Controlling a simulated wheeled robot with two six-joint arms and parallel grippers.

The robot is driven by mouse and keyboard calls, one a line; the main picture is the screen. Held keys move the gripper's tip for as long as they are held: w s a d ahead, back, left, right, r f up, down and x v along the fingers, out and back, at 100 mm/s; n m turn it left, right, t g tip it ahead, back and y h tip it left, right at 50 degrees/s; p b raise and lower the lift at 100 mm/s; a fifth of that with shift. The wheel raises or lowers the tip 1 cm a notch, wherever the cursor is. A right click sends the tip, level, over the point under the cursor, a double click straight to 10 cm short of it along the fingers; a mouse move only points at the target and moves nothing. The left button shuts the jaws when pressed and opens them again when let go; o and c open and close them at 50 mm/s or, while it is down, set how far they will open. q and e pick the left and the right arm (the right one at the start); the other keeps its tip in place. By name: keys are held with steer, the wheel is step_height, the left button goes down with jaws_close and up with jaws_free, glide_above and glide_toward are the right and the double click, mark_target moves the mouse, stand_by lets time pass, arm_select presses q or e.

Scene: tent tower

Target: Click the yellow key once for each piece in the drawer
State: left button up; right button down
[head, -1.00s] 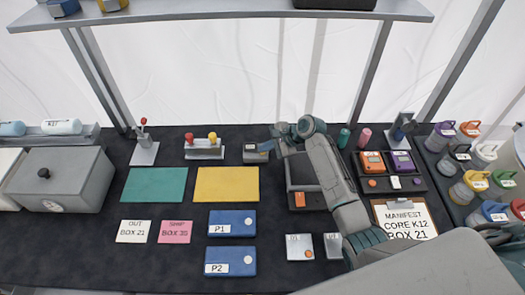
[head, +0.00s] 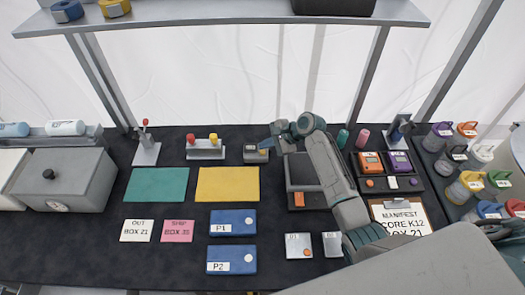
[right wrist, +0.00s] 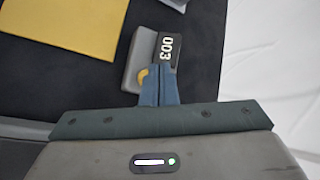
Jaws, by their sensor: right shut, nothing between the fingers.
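A small grey counter device (head: 254,154) stands right of the yellow mat's far edge. In the right wrist view its display (right wrist: 167,48) reads 003, and its yellow key (right wrist: 142,78) shows beside my blue fingers. My right gripper (right wrist: 168,70) is shut and empty, its tips over the device next to the key; I cannot tell whether they touch it. It also shows in the head view (head: 270,145). A dark grey drawer unit (head: 302,172) is partly behind my right arm. An orange piece (head: 299,199) shows at its front; other contents are hidden. My left gripper is not in view.
Left of the counter stand a lever pair (head: 205,148) and a red-knobbed lever (head: 146,149). Green (head: 156,190) and yellow (head: 228,184) mats lie in front. A tray of devices (head: 388,170) and a clipboard (head: 400,216) lie right of my arm.

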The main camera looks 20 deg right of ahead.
step_height(320, 180, up, 2)
steer(key=shift+r+p, duration=0.2)
steer(key=shift+p, duration=0.45)
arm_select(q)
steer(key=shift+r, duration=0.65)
arm_select(e)
step_height(320, 180, up, 3)
steer(key=shift+f, duration=0.2)
stand_by(1.4)
